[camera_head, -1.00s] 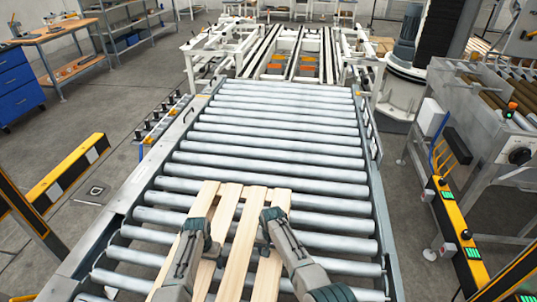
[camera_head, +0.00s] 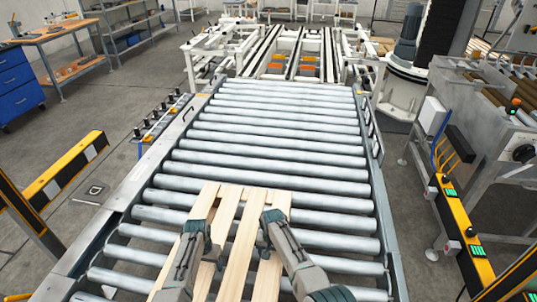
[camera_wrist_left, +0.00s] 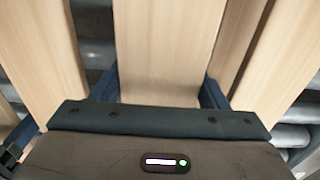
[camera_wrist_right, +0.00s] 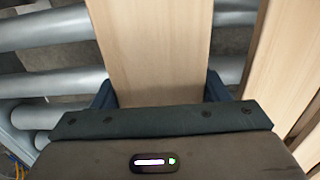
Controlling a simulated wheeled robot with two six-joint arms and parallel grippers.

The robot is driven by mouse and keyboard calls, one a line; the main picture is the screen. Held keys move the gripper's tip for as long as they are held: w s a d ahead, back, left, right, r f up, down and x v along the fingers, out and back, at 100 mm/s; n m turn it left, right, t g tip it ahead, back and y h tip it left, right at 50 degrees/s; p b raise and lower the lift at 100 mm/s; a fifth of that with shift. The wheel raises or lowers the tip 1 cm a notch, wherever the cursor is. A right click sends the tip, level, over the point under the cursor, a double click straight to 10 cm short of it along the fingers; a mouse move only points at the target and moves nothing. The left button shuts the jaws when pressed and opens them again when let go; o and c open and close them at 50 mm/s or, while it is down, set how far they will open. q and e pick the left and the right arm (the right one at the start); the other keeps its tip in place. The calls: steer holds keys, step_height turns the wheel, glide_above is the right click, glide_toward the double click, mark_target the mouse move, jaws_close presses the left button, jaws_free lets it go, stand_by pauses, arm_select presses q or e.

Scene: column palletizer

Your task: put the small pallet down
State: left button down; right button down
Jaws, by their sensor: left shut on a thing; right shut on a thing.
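The small pallet (camera_head: 241,230) is made of pale wooden slats and is at the near end of the roller conveyor (camera_head: 270,142), over the rollers. Its near end runs out of the bottom of the head view. My left gripper (camera_head: 205,250) is shut on a slat, which fills the middle of the left wrist view (camera_wrist_left: 165,45). My right gripper (camera_head: 268,240) is shut on the right outer slat, which also shows in the right wrist view (camera_wrist_right: 155,45). I cannot tell whether the pallet touches the rollers.
The conveyor's rollers are bare beyond the pallet. Side rails (camera_head: 381,215) edge it. A yellow and black barrier (camera_head: 65,170) stands on the floor at left. A metal machine (camera_head: 480,130) stands at right. White conveyor frames (camera_head: 300,55) lie beyond the far end.

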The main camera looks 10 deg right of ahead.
arm_select(q)
steer(key=shift+w+f+b, duration=0.15)
steer(key=shift+f+b, duration=0.5)
steer(key=shift+b, duration=0.05)
arm_select(e)
steer(key=shift+w+f, duration=0.15)
steer(key=shift+f, duration=0.55)
arm_select(q)
steer(key=c, duration=0.6)
jaws_free()
steer(key=shift+f, duration=0.15)
arm_select(e)
steer(key=c, duration=0.6)
jaws_free()
steer(key=shift+f, duration=0.1)
arm_select(q)
steer(key=o, duration=0.4)
steer(key=shift+s, duration=0.2)
arm_select(e)
steer(key=o, duration=0.4)
steer(key=shift+s, duration=0.2)
arm_select(q)
steer(key=shift+s+r, duration=0.1)
steer(key=shift+r, duration=0.1)
arm_select(e)
steer(key=shift+s+r, duration=0.1)
steer(key=shift+r, duration=0.1)
steer(key=shift+f, duration=0.1)
